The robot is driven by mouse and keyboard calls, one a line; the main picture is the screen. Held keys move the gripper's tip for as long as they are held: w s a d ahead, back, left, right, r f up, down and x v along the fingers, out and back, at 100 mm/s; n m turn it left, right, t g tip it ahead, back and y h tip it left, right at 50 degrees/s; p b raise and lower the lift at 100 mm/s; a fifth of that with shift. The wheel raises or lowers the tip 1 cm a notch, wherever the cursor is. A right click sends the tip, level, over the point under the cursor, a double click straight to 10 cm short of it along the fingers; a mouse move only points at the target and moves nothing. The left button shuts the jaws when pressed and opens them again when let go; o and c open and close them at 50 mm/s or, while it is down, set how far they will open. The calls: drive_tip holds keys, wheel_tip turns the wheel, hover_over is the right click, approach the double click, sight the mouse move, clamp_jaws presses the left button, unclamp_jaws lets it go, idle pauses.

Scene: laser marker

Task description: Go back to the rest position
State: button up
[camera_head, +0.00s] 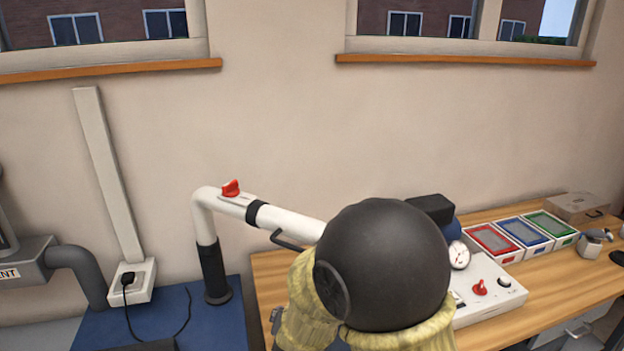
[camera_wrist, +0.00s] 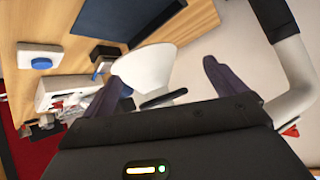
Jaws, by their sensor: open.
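My gripper (camera_wrist: 165,71) shows in the wrist view with its two dark fingers apart and nothing held between them. A white pipe (camera_wrist: 297,75) runs along the right edge of the wrist view, beside my gripper. In the head view my arm's large black rounded joint fills the lower middle, and the gripper itself cannot be made out there.
In the head view, a white extraction pipe (camera_head: 292,221) with a red lever (camera_head: 231,188) passes close to my arm. A wooden bench (camera_head: 545,290) at right holds red (camera_head: 492,241), blue (camera_head: 525,233) and green (camera_head: 551,226) trays and a control box (camera_head: 500,292).

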drive_tip(key=s+d+r+n+g, duration=0.1)
drive_tip(key=s+d+n+g, duration=0.2)
drive_tip(key=s+d+g, duration=0.4)
drive_tip(key=s+d, duration=0.7)
drive_tip(key=d, duration=0.3)
drive_tip(key=shift+g, duration=0.3)
drive_tip(key=shift+r, duration=0.1)
idle(1.9)
